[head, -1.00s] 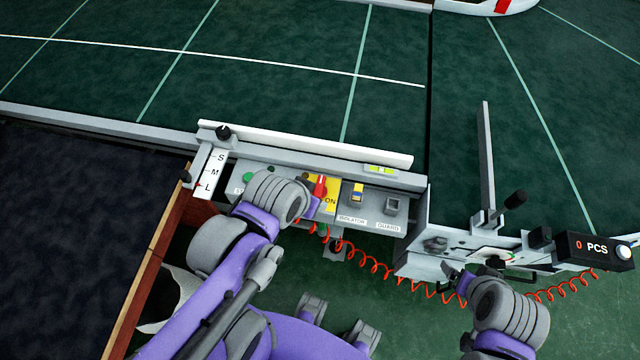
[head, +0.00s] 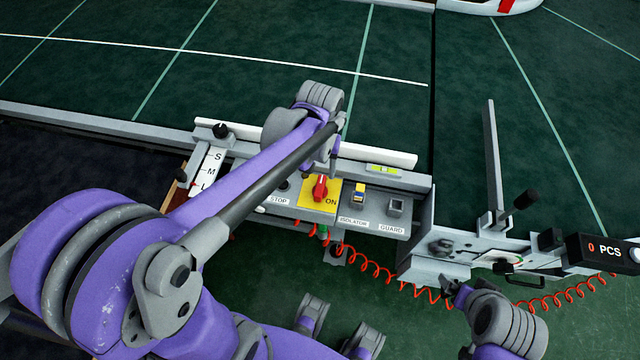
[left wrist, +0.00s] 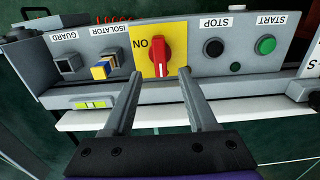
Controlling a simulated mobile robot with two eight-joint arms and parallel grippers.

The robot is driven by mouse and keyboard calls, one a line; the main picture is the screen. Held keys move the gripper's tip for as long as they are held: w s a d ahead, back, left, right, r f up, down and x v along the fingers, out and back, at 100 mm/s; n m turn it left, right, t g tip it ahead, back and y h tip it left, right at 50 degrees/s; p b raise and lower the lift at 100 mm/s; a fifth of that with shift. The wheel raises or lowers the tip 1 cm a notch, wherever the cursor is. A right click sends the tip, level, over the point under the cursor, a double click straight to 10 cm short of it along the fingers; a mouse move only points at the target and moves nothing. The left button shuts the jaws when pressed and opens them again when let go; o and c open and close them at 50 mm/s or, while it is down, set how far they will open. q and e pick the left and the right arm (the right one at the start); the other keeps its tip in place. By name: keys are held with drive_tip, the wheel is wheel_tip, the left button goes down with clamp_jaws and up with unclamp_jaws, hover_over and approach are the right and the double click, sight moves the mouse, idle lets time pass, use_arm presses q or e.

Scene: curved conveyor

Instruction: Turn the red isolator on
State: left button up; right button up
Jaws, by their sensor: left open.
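The red isolator (head: 320,188) is a rotary handle on a yellow plate (head: 308,200) on the grey control panel. In the left wrist view the handle (left wrist: 158,58) stands upright across the plate (left wrist: 143,65), with the word ON to its left. Its handle does not point at ON. My left gripper (head: 334,165) is above and behind the panel in the head view, fingers down. In the left wrist view my left gripper (left wrist: 160,76) is open and empty, its fingertips on either side of the handle's lower end; contact cannot be told. My right gripper (head: 457,290) is at the lower right, its jaws unclear.
The panel also carries a black stop button (left wrist: 213,47), a green start button (left wrist: 265,45), a yellow-blue isolator (head: 358,192) and a guard (head: 396,208). A white rail (head: 385,158) runs behind. A metal bracket (head: 440,255) and a red coiled cable (head: 385,278) are at right.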

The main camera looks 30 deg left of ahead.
sight(320, 185)
use_arm(q)
wheel_tip(320, 185, down, 8)
drive_tip(key=shift+f+b, duration=0.1)
drive_tip(key=shift+b, duration=0.4)
clamp_jaws()
